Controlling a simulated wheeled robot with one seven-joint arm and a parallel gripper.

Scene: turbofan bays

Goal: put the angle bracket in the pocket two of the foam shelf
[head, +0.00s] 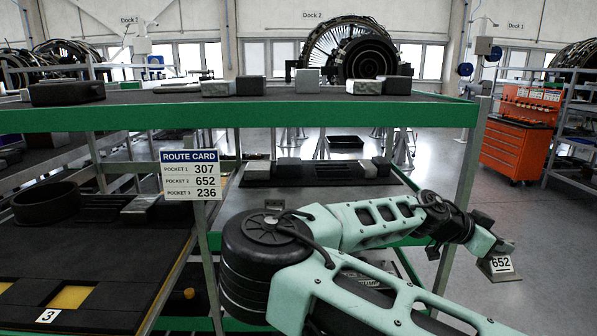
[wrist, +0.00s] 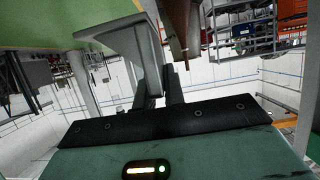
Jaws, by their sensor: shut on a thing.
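The angle bracket (head: 499,274), a grey metal piece with a white tag reading 652, hangs at the end of my arm at the right of the head view. My gripper (head: 490,250) is shut on it, out over the floor beyond the shelf unit's right post. In the wrist view the grey bracket (wrist: 124,48) shows beside the dark fingers (wrist: 163,88). The foam shelf (head: 105,300) is at the lower left of the head view, black with yellow-bottomed cutouts and a tag reading 3. Pocket two's tag is not visible.
A route card (head: 191,176) on the post lists pocket 2 as 652. A green-edged upper shelf (head: 260,113) holds several dark and grey blocks. A black ring (head: 46,203) stands at left. An orange tool cabinet (head: 515,140) stands back right, with open floor before it.

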